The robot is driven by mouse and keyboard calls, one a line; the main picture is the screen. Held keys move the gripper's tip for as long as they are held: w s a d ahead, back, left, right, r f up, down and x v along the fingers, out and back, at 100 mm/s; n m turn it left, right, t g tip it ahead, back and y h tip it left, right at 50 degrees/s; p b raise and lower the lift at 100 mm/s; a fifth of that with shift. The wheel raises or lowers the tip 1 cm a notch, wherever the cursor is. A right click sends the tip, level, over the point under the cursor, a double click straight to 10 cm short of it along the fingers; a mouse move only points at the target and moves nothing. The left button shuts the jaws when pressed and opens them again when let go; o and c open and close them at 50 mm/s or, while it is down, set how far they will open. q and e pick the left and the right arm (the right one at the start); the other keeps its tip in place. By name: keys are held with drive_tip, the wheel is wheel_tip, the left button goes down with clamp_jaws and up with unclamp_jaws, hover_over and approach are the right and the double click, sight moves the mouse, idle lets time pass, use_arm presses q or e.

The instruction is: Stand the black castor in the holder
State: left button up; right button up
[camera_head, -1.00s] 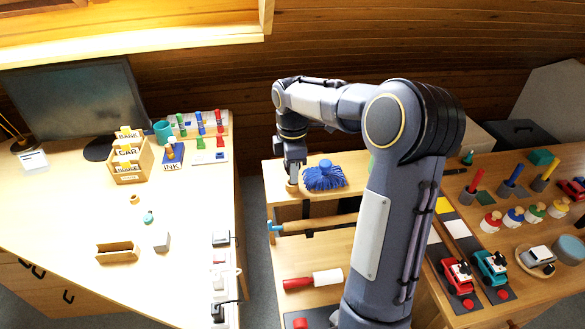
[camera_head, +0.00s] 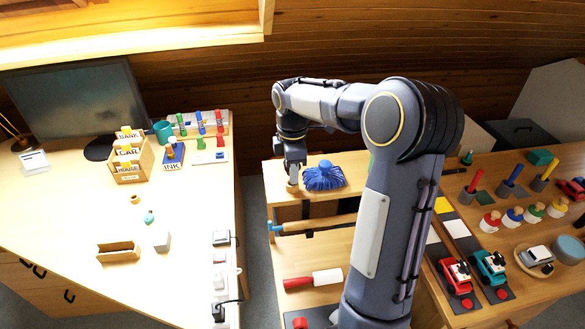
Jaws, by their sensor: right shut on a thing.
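My right gripper (camera_head: 292,181) points down over the left end of the top shelf of the wooden rack. It is shut on a small tan piece (camera_head: 292,187), mostly hidden by the gripper; I cannot tell what it is. The piece is low, close to the shelf board, and I cannot tell whether it touches. I cannot make out a black castor for certain, and cannot tell which thing is the holder. My left gripper is not in view.
A blue mop head (camera_head: 324,177) lies just right of the gripper. A rolling pin with blue handles (camera_head: 315,227) lies on the shelf below. The left desk (camera_head: 80,215) carries a small wooden trough (camera_head: 118,252). Toy trucks, pegs and knobbed pieces crowd the right bench (camera_head: 520,284).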

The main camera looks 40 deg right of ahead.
drive_tip(key=shift+f+b, duration=0.5)
drive_tip(key=shift+f, duration=0.35)
drive_tip(key=o, duration=1.1)
drive_tip(key=shift+c, duration=0.2)
wheel_tip(320, 180, up, 8)
drive_tip(key=shift+f, duration=0.1)
drive_tip(key=s+a+f+m+t+y, duration=0.2)
drive_tip(key=s+a+m, duration=0.5)
drive_tip(key=s+a, duration=0.2)
drive_tip(key=s+a+f+m+t+y, duration=0.1)
drive_tip(key=s+a+f+m+t, duration=0.2)
drive_tip(key=s+a+m, duration=0.4)
drive_tip(key=s+a, duration=0.2)
drive_tip(key=s, duration=0.4)
drive_tip(key=shift+s+t+y, duration=0.2)
drive_tip(key=shift+t+y, duration=0.1)
drive_tip(key=shift+y, duration=0.1)
